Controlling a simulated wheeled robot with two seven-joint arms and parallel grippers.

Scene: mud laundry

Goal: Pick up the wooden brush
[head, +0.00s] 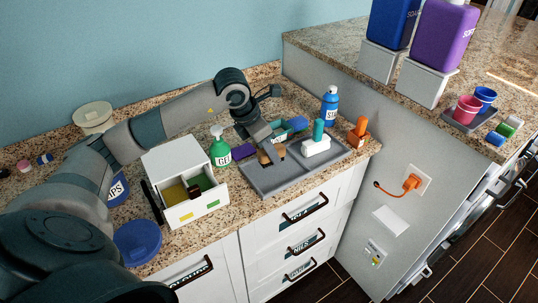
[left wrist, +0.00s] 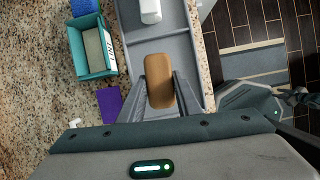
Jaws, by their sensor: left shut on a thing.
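The wooden brush (left wrist: 159,75) is a tan block with rounded ends. In the left wrist view it stands between the two fingers of my left gripper (left wrist: 160,92), which is shut on it. In the head view the brush (head: 277,151) is partly hidden by the left gripper (head: 268,152), over the left part of the grey tray (head: 262,187). I cannot tell whether the brush touches the tray floor. My right gripper is in neither view.
A white brush with a teal handle (head: 316,145) is at the tray's right part. A green spray bottle (head: 219,150) and an open white drawer box (head: 180,163) stand left. A blue bottle (head: 330,105) and an orange-handled item (head: 358,133) are right. A purple sponge (left wrist: 109,104) lies beside the tray.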

